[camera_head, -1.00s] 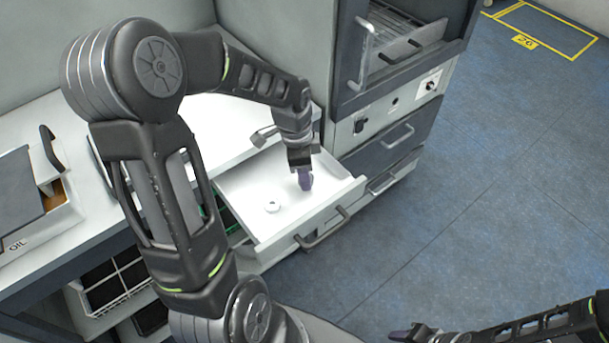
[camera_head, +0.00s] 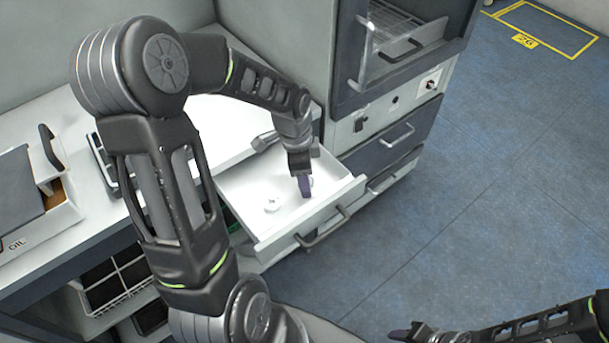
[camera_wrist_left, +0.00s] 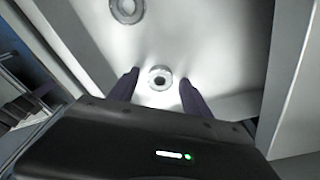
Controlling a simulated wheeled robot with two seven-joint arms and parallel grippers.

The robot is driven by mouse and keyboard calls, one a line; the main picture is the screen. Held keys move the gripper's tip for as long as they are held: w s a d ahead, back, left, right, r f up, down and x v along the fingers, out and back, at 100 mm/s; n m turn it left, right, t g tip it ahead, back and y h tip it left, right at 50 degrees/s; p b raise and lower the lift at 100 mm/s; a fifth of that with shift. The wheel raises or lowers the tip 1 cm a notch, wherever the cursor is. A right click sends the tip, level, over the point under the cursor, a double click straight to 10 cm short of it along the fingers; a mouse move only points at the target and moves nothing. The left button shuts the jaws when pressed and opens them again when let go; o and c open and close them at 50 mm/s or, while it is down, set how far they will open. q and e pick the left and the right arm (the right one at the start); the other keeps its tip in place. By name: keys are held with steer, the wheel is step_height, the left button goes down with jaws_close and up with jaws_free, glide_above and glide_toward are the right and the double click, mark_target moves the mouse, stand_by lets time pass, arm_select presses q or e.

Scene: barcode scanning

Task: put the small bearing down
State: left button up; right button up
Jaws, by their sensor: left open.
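The small bearing (camera_wrist_left: 160,77), a pale metal ring, lies on the white drawer floor in the left wrist view, between my left gripper's spread fingers and apart from both. In the head view, part of it (camera_head: 310,182) shows beside the fingers. My left gripper (camera_wrist_left: 158,88) is open. In the head view my left gripper (camera_head: 304,188) reaches down into the drawer (camera_head: 262,228). My right gripper (camera_head: 408,335) is at the bottom edge of the head view, over the floor; its jaw opening is unclear.
A second, larger-looking ring (camera_head: 271,204) lies in the drawer to the left; the left wrist view shows it at the top (camera_wrist_left: 127,10). The drawer's walls and front handle (camera_head: 322,227) border the space. A cabinet (camera_head: 385,125) stands to the right.

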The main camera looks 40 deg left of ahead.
arm_select(q)
steer(key=shift+r, duration=0.1)
steer(key=shift+r, duration=0.2)
step_height(320, 180, up, 12)
steer(key=a, duration=0.1)
steer(key=shift+s+f, duration=0.2)
steer(key=shift+s, duration=0.25)
steer(key=shift+c, duration=0.5)
stand_by(0.7)
